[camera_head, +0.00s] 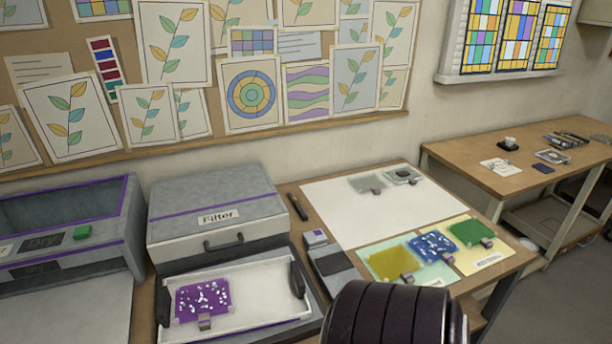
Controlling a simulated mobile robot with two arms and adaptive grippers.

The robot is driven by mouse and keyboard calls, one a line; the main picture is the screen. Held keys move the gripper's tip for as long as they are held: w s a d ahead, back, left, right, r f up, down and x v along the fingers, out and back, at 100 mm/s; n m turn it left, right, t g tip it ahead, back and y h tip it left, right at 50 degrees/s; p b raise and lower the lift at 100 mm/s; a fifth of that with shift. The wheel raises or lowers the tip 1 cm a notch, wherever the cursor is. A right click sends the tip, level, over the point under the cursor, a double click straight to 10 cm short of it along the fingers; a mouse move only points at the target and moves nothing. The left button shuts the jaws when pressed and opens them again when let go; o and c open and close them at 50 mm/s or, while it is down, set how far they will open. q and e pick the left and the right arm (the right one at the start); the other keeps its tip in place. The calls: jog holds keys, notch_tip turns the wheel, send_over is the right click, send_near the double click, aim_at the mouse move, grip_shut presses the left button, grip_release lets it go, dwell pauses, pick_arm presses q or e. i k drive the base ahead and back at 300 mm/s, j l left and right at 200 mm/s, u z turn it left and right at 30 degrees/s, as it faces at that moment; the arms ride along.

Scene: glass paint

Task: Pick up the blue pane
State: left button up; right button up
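The blue pane (433,244) lies on a pale mat at the right of the workbench. It is blue with white spots, and a small clip or tab (448,258) sits at its lower right edge. A yellow pane (393,264) lies to its left and a green pane (470,232) to its right. A dark ribbed rounded part, probably mine, rises at the bottom centre, in front of the mat. No gripper fingers show in the head view.
A white tray (275,304) holds a purple spotted pane (203,299). A grey box (214,215) marked "Filter" stands behind it. A small dark device (332,262) lies left of the mat. The white sheet (370,222) behind the panes is mostly clear.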

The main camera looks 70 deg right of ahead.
aim_at(432, 246)
jog(key=z, duration=3.05)
